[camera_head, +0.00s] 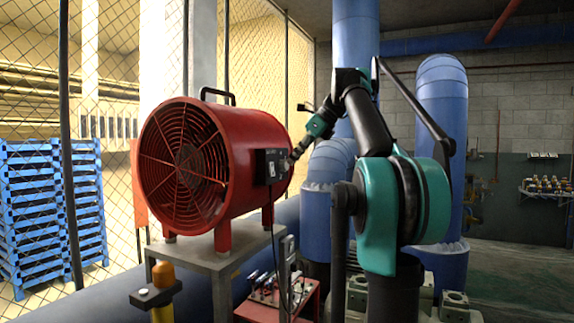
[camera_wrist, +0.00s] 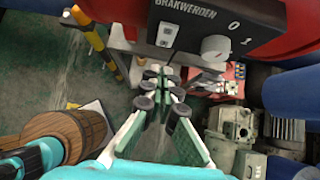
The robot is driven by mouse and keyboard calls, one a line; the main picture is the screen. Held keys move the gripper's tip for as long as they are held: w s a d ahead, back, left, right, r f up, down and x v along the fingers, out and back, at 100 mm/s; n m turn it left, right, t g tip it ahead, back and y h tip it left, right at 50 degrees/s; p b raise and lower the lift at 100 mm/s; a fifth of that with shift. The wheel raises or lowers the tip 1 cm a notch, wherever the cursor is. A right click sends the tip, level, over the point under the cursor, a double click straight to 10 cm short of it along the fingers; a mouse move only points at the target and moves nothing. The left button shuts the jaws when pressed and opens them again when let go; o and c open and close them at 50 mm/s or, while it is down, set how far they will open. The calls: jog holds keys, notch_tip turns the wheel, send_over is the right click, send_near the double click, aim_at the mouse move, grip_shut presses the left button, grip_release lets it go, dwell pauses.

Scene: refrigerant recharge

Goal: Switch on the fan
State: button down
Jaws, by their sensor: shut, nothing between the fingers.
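The red drum fan (camera_head: 190,165) stands on a grey stand (camera_head: 225,258). A black control box (camera_head: 271,166) sits on its right side. In the wrist view the black panel (camera_wrist: 195,22) reads "BRAKWERDEN", with a pale round knob (camera_wrist: 215,47) beside the marks 0 and 1 and a small pale switch (camera_wrist: 167,34) left of it. Which mark the knob points to is unclear. My gripper (camera_head: 294,155) is close to the box's right side; contact cannot be told. In the wrist view my gripper (camera_wrist: 161,73) is shut and empty, its tips below the switch in the picture.
A red cart (camera_head: 270,308) with small items stands below the fan. Large blue pipes (camera_head: 442,130) stand behind my arm. A yellow post (camera_head: 162,285) is at the front left. A wooden barrel (camera_wrist: 70,135) and grey machinery (camera_wrist: 235,125) flank the gripper in the wrist view.

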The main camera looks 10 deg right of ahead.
jog(key=v, duration=0.7)
jog(key=shift+r, duration=0.5)
send_near(273, 175)
notch_tip(273, 175, down, 4)
jog(key=shift+h, duration=0.3)
jog(key=shift+w+a+f, duration=0.3)
jog(key=shift+w+a, duration=0.35)
jog(key=shift+a, duration=0.1)
jog(key=shift+w+a+f, duration=0.3)
jog(key=shift+w+a, duration=0.3)
jog(key=shift+a, duration=0.15)
jog(key=shift+w+a+f, duration=0.1)
jog(key=shift+a, duration=0.1)
